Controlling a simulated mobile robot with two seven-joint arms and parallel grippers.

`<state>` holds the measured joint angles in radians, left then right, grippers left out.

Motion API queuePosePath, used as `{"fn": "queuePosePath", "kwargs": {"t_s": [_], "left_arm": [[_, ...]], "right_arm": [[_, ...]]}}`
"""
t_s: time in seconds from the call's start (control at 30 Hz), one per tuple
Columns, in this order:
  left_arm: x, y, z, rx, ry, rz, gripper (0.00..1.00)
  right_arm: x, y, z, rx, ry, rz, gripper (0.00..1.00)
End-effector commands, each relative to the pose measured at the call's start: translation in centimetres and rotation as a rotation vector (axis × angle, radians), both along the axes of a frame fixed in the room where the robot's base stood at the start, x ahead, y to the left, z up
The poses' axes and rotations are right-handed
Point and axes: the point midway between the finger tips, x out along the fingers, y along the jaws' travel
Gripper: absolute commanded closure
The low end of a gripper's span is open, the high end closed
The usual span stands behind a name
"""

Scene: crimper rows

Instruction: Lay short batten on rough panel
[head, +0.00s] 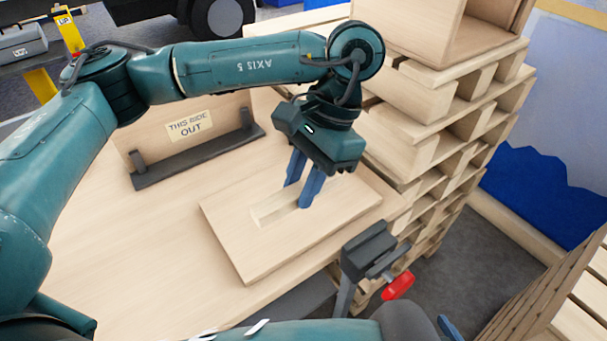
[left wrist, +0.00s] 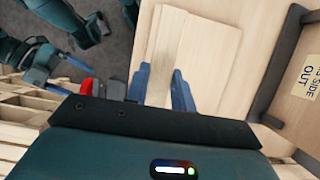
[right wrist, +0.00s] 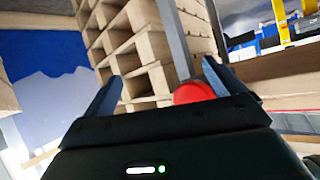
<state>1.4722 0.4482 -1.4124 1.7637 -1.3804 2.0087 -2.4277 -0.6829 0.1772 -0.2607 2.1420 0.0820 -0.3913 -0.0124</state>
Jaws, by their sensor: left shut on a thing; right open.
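The short batten (head: 268,210) is a pale flat strip over the middle of the rough panel (head: 250,255), a light wooden board on the bench. My left gripper (head: 300,196) points down over the panel with its blue fingers shut on the batten. In the left wrist view the batten (left wrist: 166,45) runs between the fingers, with bare panel (left wrist: 207,35) beside it. The batten looks flat and roughly in line with the panel; I cannot tell whether it touches. My right gripper (right wrist: 163,88) is open and empty in the right wrist view, away from the panel.
A dark clamp (head: 362,255) with a red handle (head: 398,285) sits at the bench's front edge. An upright board marked THIS SIDE OUT (head: 160,142) stands in a dark foot behind the panel. Stacked pallets (head: 440,130) rise close on the right. The bench left of the panel is clear.

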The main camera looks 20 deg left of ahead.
Motion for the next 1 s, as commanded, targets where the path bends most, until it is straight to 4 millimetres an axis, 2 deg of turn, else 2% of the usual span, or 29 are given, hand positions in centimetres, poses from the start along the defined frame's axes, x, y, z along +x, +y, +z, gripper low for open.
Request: {"fn": "queuePosePath", "kwargs": {"t_s": [0.17, 0.53, 0.7, 1.0], "left_arm": [[-0.1, 0.1, -0.3, 0.001, -0.001, 0.001, 0.98], [-0.1, 0.1, -4.0, 0.000, 0.000, 0.001, 0.98], [-0.1, 0.1, -5.7, 0.000, 0.000, 0.001, 0.98], [-0.1, 0.1, -8.5, 0.000, 0.000, 0.001, 0.98]], "right_arm": [[0.0, 0.1, -0.6, 0.008, -0.001, 0.000, 0.06], [0.7, 0.3, -2.1, 0.069, -0.027, -0.019, 0.06], [0.9, 0.2, -2.3, 0.089, -0.056, -0.031, 0.06], [0.0, -1.1, -1.8, 0.078, -0.141, -0.058, 0.06]]}}
